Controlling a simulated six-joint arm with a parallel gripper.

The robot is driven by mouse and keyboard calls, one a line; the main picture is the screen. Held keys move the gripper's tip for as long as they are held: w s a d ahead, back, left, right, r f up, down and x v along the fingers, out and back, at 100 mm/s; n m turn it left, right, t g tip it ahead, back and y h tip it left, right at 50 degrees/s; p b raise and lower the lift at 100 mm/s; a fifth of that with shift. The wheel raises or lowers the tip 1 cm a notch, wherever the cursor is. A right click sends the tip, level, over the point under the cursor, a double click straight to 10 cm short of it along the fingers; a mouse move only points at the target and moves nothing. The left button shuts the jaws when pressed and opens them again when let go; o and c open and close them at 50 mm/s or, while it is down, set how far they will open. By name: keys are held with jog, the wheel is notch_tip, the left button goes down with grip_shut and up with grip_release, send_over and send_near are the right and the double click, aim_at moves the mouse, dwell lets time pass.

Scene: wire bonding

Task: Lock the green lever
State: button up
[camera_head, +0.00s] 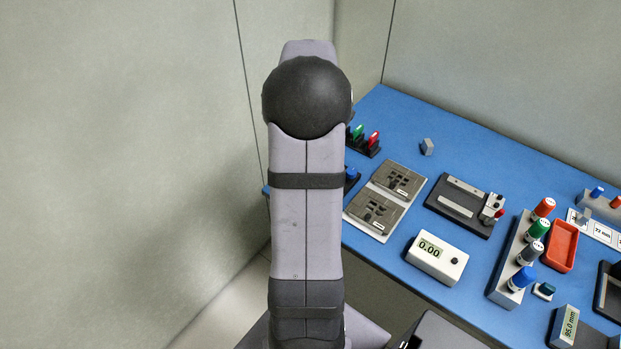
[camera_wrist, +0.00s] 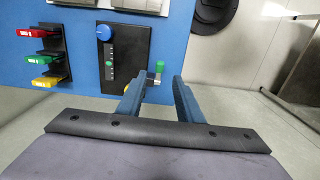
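In the wrist view, a green lever handle (camera_wrist: 40,59) sits between a red one and a yellow one on a black base at the left. A separate green knob (camera_wrist: 160,66) tops a short metal stem at the right edge of a dark panel. I cannot tell for certain which is the task's green lever. My gripper (camera_wrist: 159,78) is open, its two blue fingers apart, with the green knob just ahead of the gap. Contact is not visible. In the head view, a green handle (camera_head: 358,131) shows beside my arm; my gripper is hidden there.
A red handle (camera_wrist: 39,33) and a yellow handle (camera_wrist: 46,80) flank the green one. The dark panel (camera_wrist: 121,71) has a blue dial (camera_wrist: 103,32). In the head view, the blue table (camera_head: 450,135) holds several fixtures, a 0.00 display (camera_head: 436,258) and a red tray (camera_head: 562,245).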

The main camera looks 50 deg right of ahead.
jog(key=shift+f+p, duration=0.9)
jog(key=shift+f, duration=2.8)
grip_shut()
